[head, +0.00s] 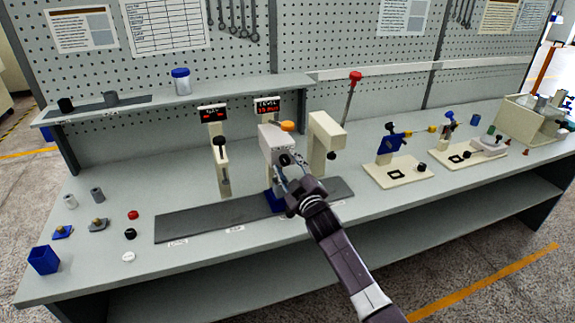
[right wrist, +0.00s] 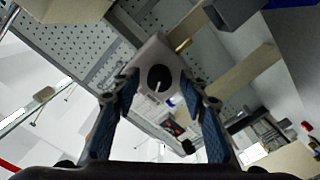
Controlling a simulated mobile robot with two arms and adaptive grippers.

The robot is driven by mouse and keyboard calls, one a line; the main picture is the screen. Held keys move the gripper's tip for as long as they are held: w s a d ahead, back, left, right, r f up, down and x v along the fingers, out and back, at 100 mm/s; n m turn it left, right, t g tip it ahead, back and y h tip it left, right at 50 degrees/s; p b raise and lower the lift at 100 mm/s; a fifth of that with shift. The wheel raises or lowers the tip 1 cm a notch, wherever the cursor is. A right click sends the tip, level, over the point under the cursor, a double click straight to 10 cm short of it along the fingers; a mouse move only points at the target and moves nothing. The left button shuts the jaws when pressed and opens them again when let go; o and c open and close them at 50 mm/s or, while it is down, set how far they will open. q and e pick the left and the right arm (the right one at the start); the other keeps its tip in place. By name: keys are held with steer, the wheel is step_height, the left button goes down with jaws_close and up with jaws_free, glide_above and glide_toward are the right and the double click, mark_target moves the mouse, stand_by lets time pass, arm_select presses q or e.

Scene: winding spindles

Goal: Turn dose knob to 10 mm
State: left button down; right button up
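The dose knob (right wrist: 159,78) is a round black dial with a white pointer line, on the face of a cream dispenser head (head: 273,140). In the right wrist view it lies between my right gripper's (right wrist: 158,90) two spread fingers, with a gap on each side. I cannot tell how deep the fingers reach around it. In the head view my right gripper (head: 290,177) is right at the dispenser's front and partly hides it. A small display (head: 267,106) with red characters stands behind the dispenser; its reading is too small to be sure. My left gripper is not in view.
A cream press-like stand (head: 325,140) is close on the dispenser's right, and another display post (head: 215,150) on its left. A dark grey mat (head: 195,222) lies below. Small parts and a blue bin (head: 43,260) are at the left; cream fixtures (head: 398,172) at the right.

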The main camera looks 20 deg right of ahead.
jaws_close()
steer(key=shift+m, duration=0.3)
steer(key=m, duration=0.5)
steer(key=shift+m, duration=0.3)
steer(key=m, duration=0.5)
steer(key=shift+f+m+p, duration=0.1)
steer(key=shift+m+p, duration=0.2)
steer(key=shift+p, duration=0.1)
stand_by(0.3)
jaws_free()
